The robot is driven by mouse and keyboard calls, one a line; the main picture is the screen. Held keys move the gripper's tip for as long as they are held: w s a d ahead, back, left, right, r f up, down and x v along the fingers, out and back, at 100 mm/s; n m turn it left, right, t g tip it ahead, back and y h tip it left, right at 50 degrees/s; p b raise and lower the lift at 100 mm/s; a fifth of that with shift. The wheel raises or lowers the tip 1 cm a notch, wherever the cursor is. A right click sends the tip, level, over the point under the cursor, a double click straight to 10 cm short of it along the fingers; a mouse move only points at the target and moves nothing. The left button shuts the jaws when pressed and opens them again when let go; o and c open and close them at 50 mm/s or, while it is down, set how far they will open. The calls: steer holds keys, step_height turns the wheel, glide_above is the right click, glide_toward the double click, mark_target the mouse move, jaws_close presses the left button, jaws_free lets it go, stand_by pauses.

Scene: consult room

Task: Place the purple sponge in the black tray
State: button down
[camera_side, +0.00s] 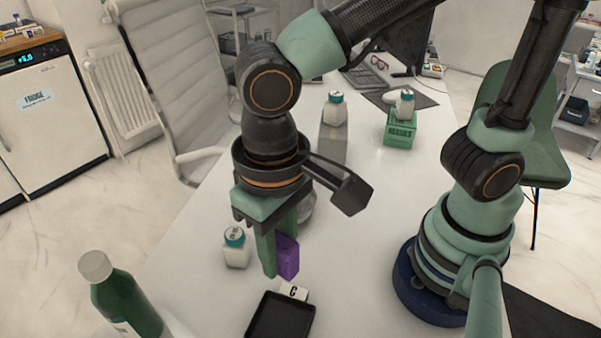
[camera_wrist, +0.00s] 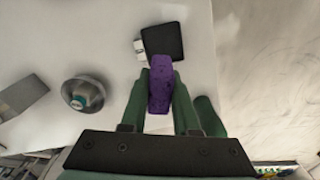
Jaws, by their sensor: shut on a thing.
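The purple sponge (camera_side: 288,257) is held in my gripper (camera_side: 276,262), whose green fingers are shut on it. In the wrist view the sponge (camera_wrist: 160,84) stands between the two fingertips (camera_wrist: 160,88). The black tray (camera_side: 281,318) lies on the white table at the bottom of the side view, just below and in front of the sponge. In the wrist view the tray (camera_wrist: 163,41) is beyond the sponge's far end. The sponge looks raised above the table and apart from the tray; its exact height is hard to tell.
A card marked C (camera_side: 294,291) is at the tray's edge. A white bottle with a teal cap (camera_side: 236,248) stands left of my gripper. A green bottle (camera_side: 125,298) is at the lower left. A green box (camera_side: 400,134) and a grey block (camera_side: 333,137) stand farther back.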

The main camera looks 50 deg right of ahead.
mark_target(284, 324)
step_height(284, 324, down, 17)
steer(key=shift+r, duration=0.1)
stand_by(0.4)
steer(key=c, duration=0.9)
jaws_free()
steer(key=shift+c, duration=0.2)
step_height(284, 324, up, 12)
steer(key=w+d+r+t, duration=0.2)
steer(key=w+d+r, duration=0.1)
steer(key=d, duration=0.4)
steer(key=w+d+r+t, duration=0.1)
steer(key=w+d+r, duration=0.2)
steer(key=d+r, duration=0.2)
steer(key=w+d+r+t, duration=0.2)
steer(key=w+d+r, duration=0.2)
steer(key=d, duration=0.7)
steer(key=shift+t, duration=0.3)
